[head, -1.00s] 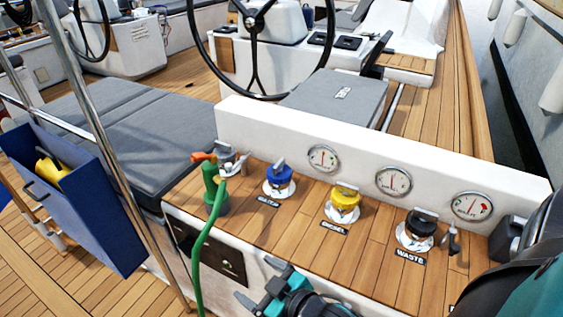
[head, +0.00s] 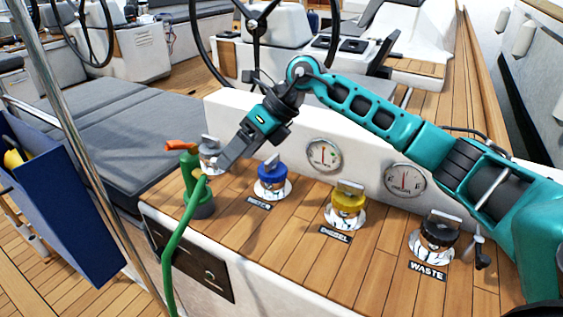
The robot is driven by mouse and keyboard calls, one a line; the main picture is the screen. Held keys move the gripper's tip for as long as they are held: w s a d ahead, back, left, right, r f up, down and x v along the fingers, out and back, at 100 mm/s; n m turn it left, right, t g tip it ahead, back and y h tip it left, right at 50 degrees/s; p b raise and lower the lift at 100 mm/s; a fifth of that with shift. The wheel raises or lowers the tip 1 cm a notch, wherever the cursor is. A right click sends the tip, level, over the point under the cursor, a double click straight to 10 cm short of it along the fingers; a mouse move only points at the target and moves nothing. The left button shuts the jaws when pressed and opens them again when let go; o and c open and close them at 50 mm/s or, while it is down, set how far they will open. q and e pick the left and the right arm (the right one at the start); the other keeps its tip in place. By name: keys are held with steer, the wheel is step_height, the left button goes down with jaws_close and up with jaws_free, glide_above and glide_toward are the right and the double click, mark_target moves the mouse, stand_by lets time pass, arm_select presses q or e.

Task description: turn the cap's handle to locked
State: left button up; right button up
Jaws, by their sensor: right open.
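Four-cap row: a grey cap (head: 208,150) at the left end, partly hidden by my gripper and the hose fitting, a blue cap (head: 271,182) by the water label, a yellow cap (head: 347,204) by the diesel label and a black cap (head: 437,235) by the waste label. Each has a grey bar handle on top. My right gripper (head: 224,165) reaches in from the right, pointing down-left, with its tips beside the grey cap. It is open; whether it touches the cap, I cannot tell. My left gripper is not in view.
A green hose (head: 174,255) with a green, orange-levered fitting (head: 190,175) stands just left of the gripper tips. Round gauges (head: 324,155) line the white wall behind the caps. A dark blue bin (head: 65,215) and a metal post (head: 75,140) are at left.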

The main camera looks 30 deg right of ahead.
mark_target(273, 158)
steer(key=w+d+r+t+h+b, duration=0.1)
steer(key=d+r+h, duration=0.15)
steer(key=d, duration=0.45)
steer(key=w+d+r+h, duration=0.1)
steer(key=d+h, duration=0.2)
steer(key=d, duration=0.3)
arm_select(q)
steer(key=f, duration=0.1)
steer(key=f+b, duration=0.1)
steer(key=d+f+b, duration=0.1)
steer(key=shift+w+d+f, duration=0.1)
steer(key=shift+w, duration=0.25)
arm_select(e)
steer(key=shift+m, duration=0.3)
steer(key=x, duration=1.2)
steer(key=shift+a+f, duration=0.3)
steer(key=shift+f, duration=0.05)
steer(key=c, duration=1.1)
